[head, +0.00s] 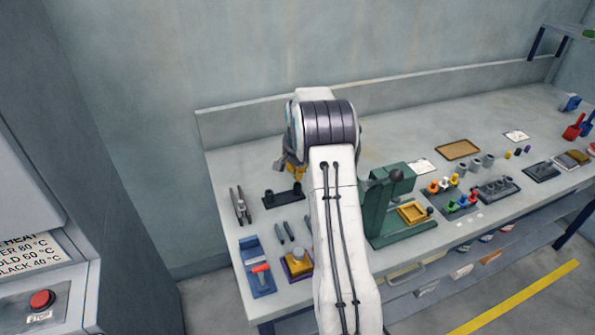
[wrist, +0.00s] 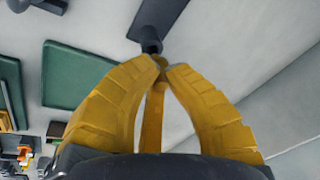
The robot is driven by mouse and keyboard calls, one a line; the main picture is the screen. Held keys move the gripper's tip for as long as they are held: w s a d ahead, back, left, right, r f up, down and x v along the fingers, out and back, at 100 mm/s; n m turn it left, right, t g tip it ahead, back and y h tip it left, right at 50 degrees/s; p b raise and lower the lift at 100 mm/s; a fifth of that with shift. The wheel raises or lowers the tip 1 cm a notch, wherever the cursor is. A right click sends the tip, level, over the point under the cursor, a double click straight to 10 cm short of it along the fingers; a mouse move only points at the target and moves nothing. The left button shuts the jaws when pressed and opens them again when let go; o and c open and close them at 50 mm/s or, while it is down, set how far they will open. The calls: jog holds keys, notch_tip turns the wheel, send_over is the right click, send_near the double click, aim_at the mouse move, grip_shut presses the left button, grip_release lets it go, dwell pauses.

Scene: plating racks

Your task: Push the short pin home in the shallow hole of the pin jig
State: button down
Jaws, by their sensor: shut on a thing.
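The pin jig is a dark flat block (head: 284,197) with short round bosses, on the bench left of my arm. In the wrist view, one end of its plate (wrist: 168,14) and a dark boss (wrist: 150,40) show just beyond my fingertips. My gripper (wrist: 163,66) has its yellow fingers closed together at the tips, right by this boss. A small brassy bit (wrist: 161,61) shows between the tips and appears to be the short pin; most of it is hidden. How deep it sits in the hole cannot be told. In the head view my arm partly covers the gripper.
A green press (head: 383,212) stands right of my arm. Dark rods (head: 284,232), a blue fixture (head: 257,270) and a purple-and-yellow block (head: 297,264) lie in front of the jig. A grey tool (head: 240,205) lies left. The back wall is close behind.

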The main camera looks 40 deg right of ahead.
jog(key=shift+f+b, duration=1.2)
jog(key=shift+f, duration=0.3)
jog(key=c, duration=1.3)
grip_release()
jog(key=shift+c, duration=0.2)
jog(key=shift+r, duration=0.1)
jog(key=v, duration=1.2)
